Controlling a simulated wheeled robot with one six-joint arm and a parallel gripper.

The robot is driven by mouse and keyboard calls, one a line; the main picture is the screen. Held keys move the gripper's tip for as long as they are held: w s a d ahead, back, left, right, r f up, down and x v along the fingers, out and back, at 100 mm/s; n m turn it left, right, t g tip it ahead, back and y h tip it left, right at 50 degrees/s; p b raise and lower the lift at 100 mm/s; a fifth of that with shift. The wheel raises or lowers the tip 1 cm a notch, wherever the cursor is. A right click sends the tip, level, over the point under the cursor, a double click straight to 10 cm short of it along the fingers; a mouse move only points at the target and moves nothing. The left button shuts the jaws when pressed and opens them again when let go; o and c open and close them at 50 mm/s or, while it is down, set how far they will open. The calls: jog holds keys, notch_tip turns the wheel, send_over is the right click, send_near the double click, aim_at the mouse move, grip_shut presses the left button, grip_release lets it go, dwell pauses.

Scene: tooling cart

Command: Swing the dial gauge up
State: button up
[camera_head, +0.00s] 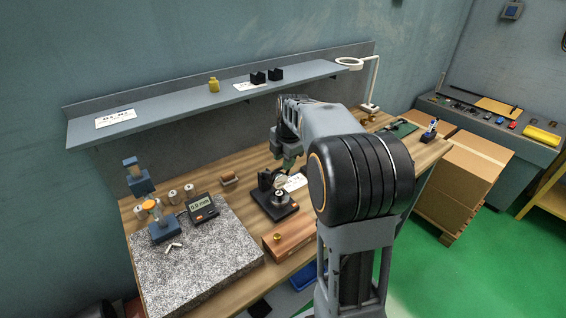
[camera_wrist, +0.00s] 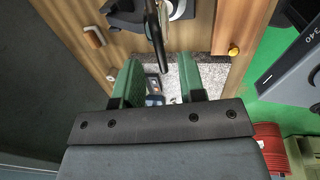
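The dial gauge (camera_head: 281,182) has a pale round face and sits on a black stand (camera_head: 275,204) in the middle of the bench. In the wrist view a dark, thin, edge-on part (camera_wrist: 155,35), apparently the gauge, reaches down from the top between my finger lines. My gripper (camera_head: 289,164) is just above and behind the gauge in the head view. Its two green fingers (camera_wrist: 160,62) are spread apart in the wrist view, with a gap on both sides. I cannot tell whether either finger touches the gauge.
A granite plate (camera_head: 195,258) with a blue stand (camera_head: 163,231) and a digital readout (camera_head: 202,207) lies to the left. A wooden box (camera_head: 289,236) is in front of the gauge stand. A shelf (camera_head: 200,100) runs along the wall behind.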

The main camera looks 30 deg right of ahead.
jog(key=shift+w+f, duration=0.2)
jog(key=shift+f, duration=0.85)
grip_shut()
